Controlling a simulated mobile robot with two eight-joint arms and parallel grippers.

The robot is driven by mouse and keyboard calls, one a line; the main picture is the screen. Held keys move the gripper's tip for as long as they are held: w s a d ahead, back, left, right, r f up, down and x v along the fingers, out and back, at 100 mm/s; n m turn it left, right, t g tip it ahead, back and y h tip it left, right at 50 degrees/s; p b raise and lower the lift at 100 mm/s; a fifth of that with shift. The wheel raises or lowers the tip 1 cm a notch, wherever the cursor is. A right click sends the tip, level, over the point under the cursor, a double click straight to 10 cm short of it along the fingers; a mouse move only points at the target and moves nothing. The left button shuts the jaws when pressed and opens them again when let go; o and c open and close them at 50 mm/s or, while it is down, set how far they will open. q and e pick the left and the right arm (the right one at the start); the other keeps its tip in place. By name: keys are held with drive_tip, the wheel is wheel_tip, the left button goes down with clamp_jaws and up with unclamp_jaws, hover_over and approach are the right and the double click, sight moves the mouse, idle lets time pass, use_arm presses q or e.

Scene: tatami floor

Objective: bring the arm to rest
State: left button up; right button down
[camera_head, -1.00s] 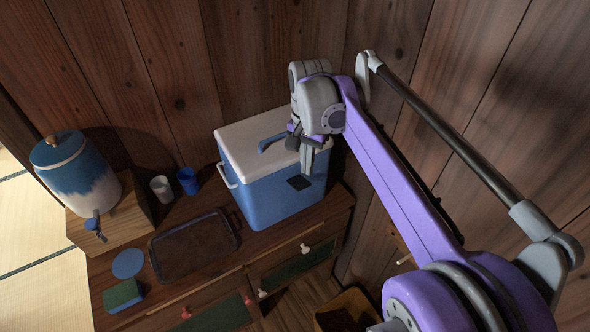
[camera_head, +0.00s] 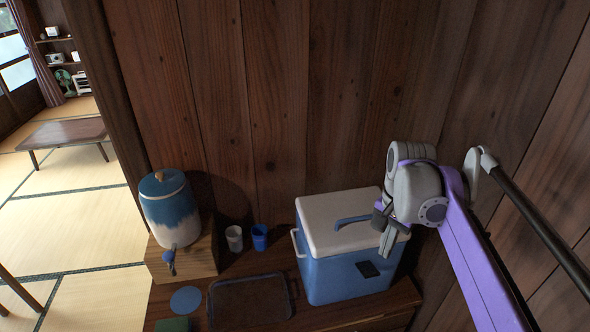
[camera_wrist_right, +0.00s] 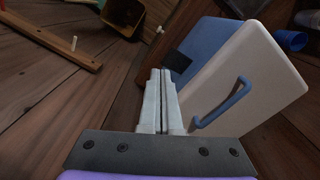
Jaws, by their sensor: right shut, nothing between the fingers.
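My right arm comes in from the right in the head view. Its gripper (camera_head: 388,240) hangs beside the right end of the blue and white cooler box (camera_head: 340,278), in front of part of its lid. In the right wrist view the two fingers (camera_wrist_right: 160,75) lie together, shut with nothing between them. The cooler's white lid with its blue handle (camera_wrist_right: 224,104) shows to the right of the fingers. I cannot tell whether the fingers touch the cooler. My left gripper is in neither view.
The cooler stands on a wooden cabinet (camera_head: 385,309). To its left are a dark tray (camera_head: 250,300), a blue cup (camera_head: 259,238), a whitish cup (camera_head: 234,238) and a blue and white dispenser (camera_head: 170,210) on a wooden block. A plank wall is close behind. Tatami lies open at left.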

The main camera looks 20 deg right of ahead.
drive_tip(key=shift+a, duration=0.1)
drive_tip(key=s+a+f+n+t, duration=0.3)
drive_tip(key=s+a+f+n, duration=0.1)
drive_tip(key=a+f+n, duration=0.2)
drive_tip(key=s+a+f+n+t, duration=0.2)
drive_tip(key=s+a+f+n, duration=0.2)
drive_tip(key=a+f+n, duration=0.3)
drive_tip(key=a+f, duration=0.1)
drive_tip(key=a, duration=0.2)
drive_tip(key=shift+s+a+f+t, duration=0.15)
drive_tip(key=shift+s+f+t, duration=0.15)
drive_tip(key=shift+t, duration=0.1)
idle(1.4)
